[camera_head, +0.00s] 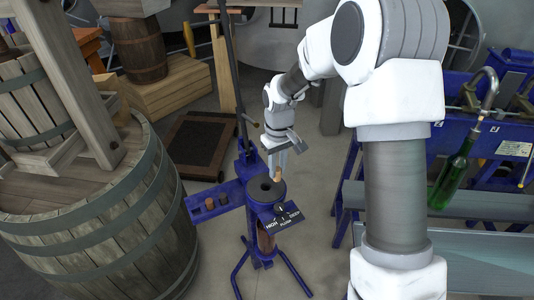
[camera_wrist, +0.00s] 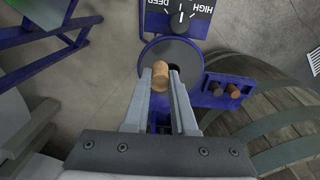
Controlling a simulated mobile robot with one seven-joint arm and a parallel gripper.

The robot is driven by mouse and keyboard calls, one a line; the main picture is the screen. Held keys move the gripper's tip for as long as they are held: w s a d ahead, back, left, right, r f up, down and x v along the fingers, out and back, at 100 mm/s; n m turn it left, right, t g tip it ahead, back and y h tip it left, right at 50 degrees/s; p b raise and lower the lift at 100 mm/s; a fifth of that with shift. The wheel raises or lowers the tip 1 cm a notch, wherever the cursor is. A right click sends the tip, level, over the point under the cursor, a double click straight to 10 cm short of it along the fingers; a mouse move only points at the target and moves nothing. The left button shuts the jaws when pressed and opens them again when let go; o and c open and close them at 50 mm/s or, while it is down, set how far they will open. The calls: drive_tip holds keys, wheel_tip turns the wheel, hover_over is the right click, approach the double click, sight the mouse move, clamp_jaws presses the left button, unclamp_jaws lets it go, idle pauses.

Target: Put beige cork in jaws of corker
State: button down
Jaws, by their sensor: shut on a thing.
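The beige cork (camera_wrist: 160,76) is held between the fingertips of my gripper (camera_wrist: 163,86), which is shut on it. In the head view the cork (camera_head: 278,174) shows below my gripper (camera_head: 279,160), just above the top of the corker. The blue corker (camera_head: 258,206) stands on splayed legs, with a dark round head (camera_head: 265,189) and a dark opening in it. In the wrist view the corker's head (camera_wrist: 190,55) lies under the cork, and part of the dark opening (camera_wrist: 174,70) shows beside it. I cannot tell whether the cork touches the head.
A blue side tray (camera_head: 196,205) on the corker holds more corks. A dial plate (camera_head: 283,220) marked HIGH, FLUSH and DEEP sits at its front. A big barrel (camera_head: 100,235) stands at left. A blue bench with a green bottle (camera_head: 448,182) is at right.

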drive_tip(key=shift+n, duration=0.7)
drive_tip(key=shift+w+a+f+b, duration=0.3)
drive_tip(key=shift+a+f+b, duration=0.5)
drive_tip(key=shift+f+b, duration=0.15)
drive_tip(key=shift+w+a+f+b, duration=0.3)
drive_tip(key=shift+a+f+b, duration=0.45)
drive_tip(key=shift+f+b, duration=0.2)
drive_tip(key=shift+f+b, duration=0.65)
drive_tip(key=shift+f, duration=0.45)
drive_tip(key=c, duration=0.6)
unclamp_jaws()
drive_tip(key=shift+c, duration=0.2)
wheel_tip(320, 180, up, 18)
drive_tip(key=p, duration=0.2)
drive_tip(key=shift+f+p, duration=0.25)
drive_tip(key=shift+p, duration=0.15)
drive_tip(key=shift+r, duration=0.1)
